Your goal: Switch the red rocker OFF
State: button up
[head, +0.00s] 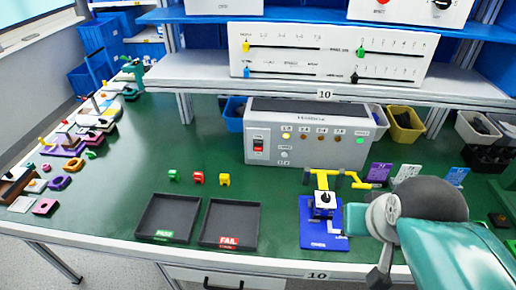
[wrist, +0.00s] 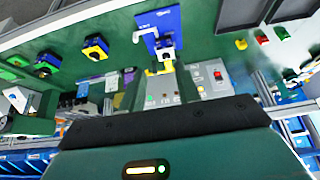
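The red rocker (head: 258,145) sits in a dark frame at the left of the grey control box's front (head: 310,150). Its tilt is too small to read. In the wrist view the scene is turned over; the rocker (wrist: 217,76) shows on the box (wrist: 207,92) right of centre. My teal and grey arm reaches in from the lower right of the head view, well right of the rocker and apart from it. A dark wrist part of mine covers the lower wrist view.
A blue base (head: 312,232) with a white block and black knob stands in front of the box, with a yellow piece (head: 350,180) behind it. Two dark trays (head: 168,238) (head: 206,238) lie front left. A shelf (head: 200,82) with slider panels overhangs the box.

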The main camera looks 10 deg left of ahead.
grip_shut()
dwell(1.6)
